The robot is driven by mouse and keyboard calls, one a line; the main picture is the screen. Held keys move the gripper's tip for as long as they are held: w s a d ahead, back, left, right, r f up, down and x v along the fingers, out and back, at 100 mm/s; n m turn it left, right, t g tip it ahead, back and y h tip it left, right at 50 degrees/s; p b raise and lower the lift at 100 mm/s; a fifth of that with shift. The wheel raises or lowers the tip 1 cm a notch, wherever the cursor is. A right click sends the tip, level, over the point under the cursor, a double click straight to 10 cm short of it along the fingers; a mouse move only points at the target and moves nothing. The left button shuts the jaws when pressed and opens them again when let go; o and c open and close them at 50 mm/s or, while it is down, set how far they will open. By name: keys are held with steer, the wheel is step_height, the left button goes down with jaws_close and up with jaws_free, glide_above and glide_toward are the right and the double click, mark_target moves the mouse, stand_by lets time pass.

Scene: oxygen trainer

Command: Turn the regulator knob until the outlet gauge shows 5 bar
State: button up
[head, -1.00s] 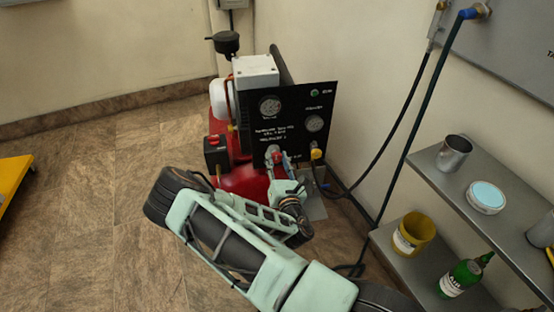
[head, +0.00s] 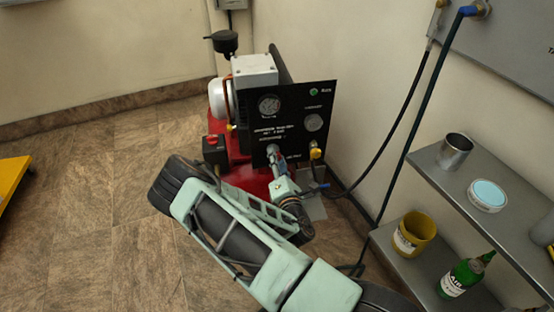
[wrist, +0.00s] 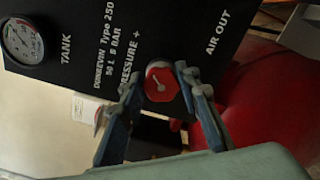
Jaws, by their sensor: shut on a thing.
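The regulator knob (wrist: 160,83) is red with a white pointer mark, below the "PRESSURE +" lettering on the black panel (head: 325,95). In the wrist view, the two blue fingers of my gripper (wrist: 160,86) are closed on it from both sides. In the head view, my gripper (head: 276,158) is at the panel's lower part and largely hides the knob. Two round gauges are on the panel: an upper left one (head: 269,105) and a right one (head: 313,122); their readings are too small to tell. A gauge (wrist: 22,40) beside the "TANK" lettering is partly cut off in the wrist view.
A red tank (head: 248,180) lies behind and below the panel. A yellow fitting (head: 316,153) is close to the right of my gripper. Hoses run along the wall. A grey shelf (head: 425,165) with a cup, tin and bottle stands right.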

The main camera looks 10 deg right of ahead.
steer(key=shift+m, duration=0.4)
steer(key=o, duration=1.2)
steer(key=shift+c, duration=0.2)
steer(key=s, duration=1.2)
